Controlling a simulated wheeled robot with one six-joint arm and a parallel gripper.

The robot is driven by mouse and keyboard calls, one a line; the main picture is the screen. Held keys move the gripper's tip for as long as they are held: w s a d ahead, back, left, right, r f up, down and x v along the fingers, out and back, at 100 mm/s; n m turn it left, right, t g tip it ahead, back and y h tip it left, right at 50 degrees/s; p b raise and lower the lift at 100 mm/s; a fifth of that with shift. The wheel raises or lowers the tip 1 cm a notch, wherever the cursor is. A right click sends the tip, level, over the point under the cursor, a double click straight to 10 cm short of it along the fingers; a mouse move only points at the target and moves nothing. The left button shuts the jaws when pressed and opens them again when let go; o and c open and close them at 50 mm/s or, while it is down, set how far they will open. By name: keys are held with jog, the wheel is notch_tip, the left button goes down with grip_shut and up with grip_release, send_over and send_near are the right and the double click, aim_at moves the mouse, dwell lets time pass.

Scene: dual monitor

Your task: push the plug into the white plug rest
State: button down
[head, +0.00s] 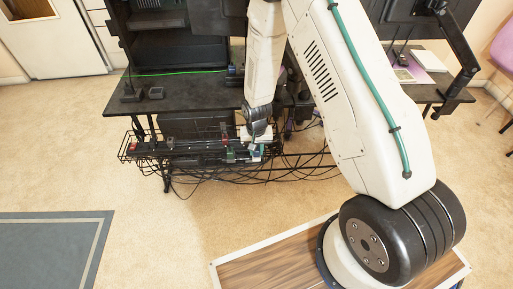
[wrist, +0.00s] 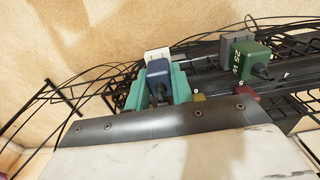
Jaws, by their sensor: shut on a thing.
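My gripper (wrist: 157,82) has teal fingers, shut on a dark blue plug (wrist: 158,76) that sits between them in the wrist view. The white plug rest (wrist: 156,54) shows just beyond the plug, its upper edge visible above it. The plug hides the lower part of the rest, so I cannot tell whether the plug touches it or is partly inside. In the head view my gripper (head: 257,146) is low at the wire tray under the desk, and the plug is too small to make out.
A green plug marked 25 W (wrist: 250,60) stands at a grey rest (wrist: 234,42) to the right. Black wire tray (head: 136,148) and loose cables (head: 300,172) surround the spot. The black desk (head: 190,88) is above. Open carpet (head: 150,220) lies in front.

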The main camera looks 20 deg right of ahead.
jog(key=c, duration=1.1)
grip_release()
jog(key=shift+c, duration=0.2)
notch_tip(320, 180, up, 8)
jog(key=shift+f, duration=0.15)
jog(key=s+d+r+n, duration=0.1)
jog(key=s+r, duration=1.4)
jog(key=r, duration=0.3)
jog(key=s+d+r+n+t, duration=0.1)
jog(key=s+d+r+n, duration=0.1)
jog(key=s+r, duration=1.3)
notch_tip(320, 180, up, 5)
jog(key=shift+f+n, duration=0.2)
jog(key=shift+n, duration=0.1)
